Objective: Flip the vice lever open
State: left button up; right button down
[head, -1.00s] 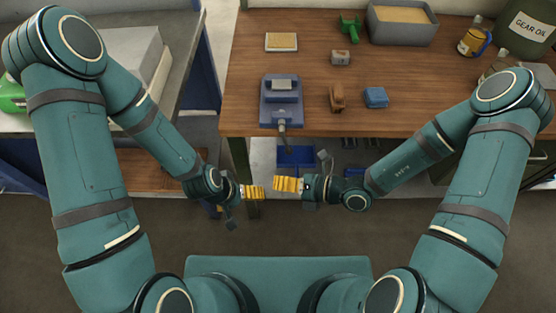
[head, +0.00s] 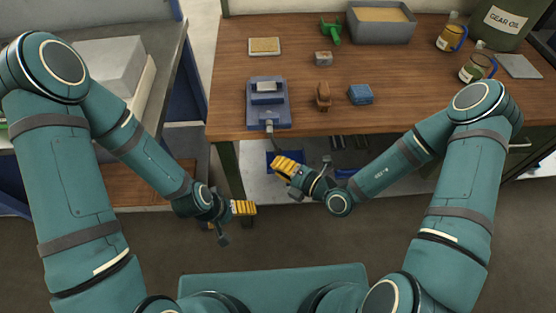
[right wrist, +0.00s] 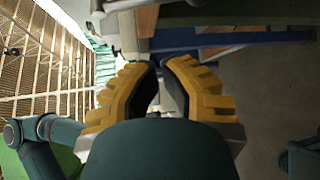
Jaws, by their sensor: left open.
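The vice (head: 284,113) is a blue-grey block with a pale jaw piece on top, at the front left of the wooden bench in the head view. Its grey lever (head: 269,126) sticks out at the front and hangs over the bench edge. My right gripper (head: 282,163), with yellow fingers, is just below the lever's end, apart from the vice as far as I can tell. In the right wrist view its fingers (right wrist: 160,72) have a narrow gap with nothing seen between them. My left gripper (head: 250,208) is lower left, open and empty, away from the vice.
The bench (head: 225,90) also holds a brown block (head: 323,97), a blue block (head: 361,94), a small grey block (head: 323,58), a green part (head: 330,30), a grey bin (head: 381,24) and bottles (head: 452,37).

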aim_at(274, 143)
pick_arm(q)
jog(key=shift+s+f+b, duration=0.25)
jog(key=shift+f+b, duration=0.55)
jog(key=shift+f, duration=0.1)
pick_arm(e)
jog(key=w+a, duration=0.2)
jog(key=w, duration=0.4)
jog(key=shift+w+a+f, duration=0.15)
jog(key=shift+a+f, duration=0.15)
pick_arm(q)
jog(key=shift+r, duration=0.1)
pick_arm(e)
jog(key=shift+d, duration=0.1)
